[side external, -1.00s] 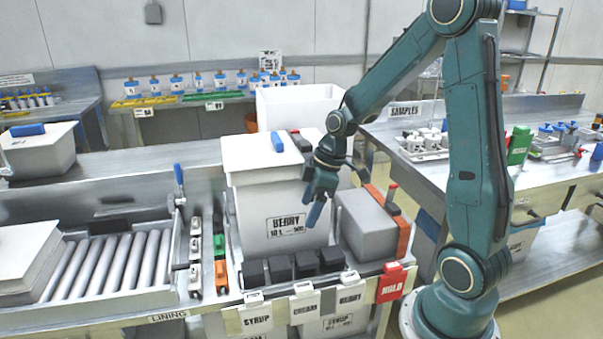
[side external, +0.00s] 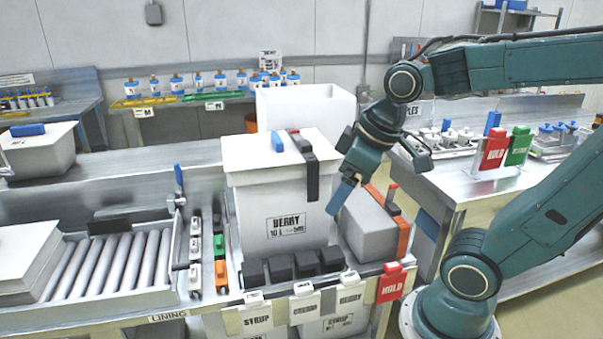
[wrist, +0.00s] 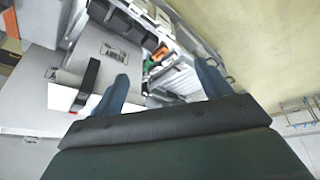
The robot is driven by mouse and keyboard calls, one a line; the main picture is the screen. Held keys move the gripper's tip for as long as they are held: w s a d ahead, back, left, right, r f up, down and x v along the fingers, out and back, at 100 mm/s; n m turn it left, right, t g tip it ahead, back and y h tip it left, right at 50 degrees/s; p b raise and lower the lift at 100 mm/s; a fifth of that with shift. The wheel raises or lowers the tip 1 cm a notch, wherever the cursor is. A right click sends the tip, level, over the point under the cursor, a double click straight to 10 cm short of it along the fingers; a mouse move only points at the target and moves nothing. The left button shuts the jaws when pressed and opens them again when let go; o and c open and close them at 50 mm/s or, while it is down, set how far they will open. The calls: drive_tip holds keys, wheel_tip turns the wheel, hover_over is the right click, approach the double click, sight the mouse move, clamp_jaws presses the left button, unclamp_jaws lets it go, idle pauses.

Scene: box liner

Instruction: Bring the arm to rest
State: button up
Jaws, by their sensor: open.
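My gripper (side external: 385,178) is open and empty. In the side external view it hangs in the air to the right of the white box labelled BERRY (side external: 255,208), above the grey block with the orange side (side external: 368,222). Its blue fingers point down. In the wrist view the two blue fingers of my gripper (wrist: 160,90) are spread wide with nothing between them. The BERRY box (wrist: 115,60) shows beyond the left finger.
A roller conveyor (side external: 110,265) lies at the left. Several dark blocks (side external: 280,267) line the bench front beside a red HOLD tag (side external: 390,283). On the right table (side external: 450,185) stand red (side external: 493,148) and green (side external: 518,146) signs. An open white bin (side external: 305,108) stands behind the box.

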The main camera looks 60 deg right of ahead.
drive_tip(key=shift+s+a+r+m+t, duration=0.15)
drive_tip(key=shift+s+a+r+m, duration=0.15)
drive_tip(key=shift+s, duration=0.5)
drive_tip(key=shift+s+a+r+m+t, duration=0.1)
drive_tip(key=shift+s+r+m+t, duration=0.2)
drive_tip(key=shift+s, duration=0.55)
drive_tip(key=shift+s+a+r+m+t, duration=0.15)
drive_tip(key=shift+s+m, duration=0.25)
drive_tip(key=shift+s, duration=0.4)
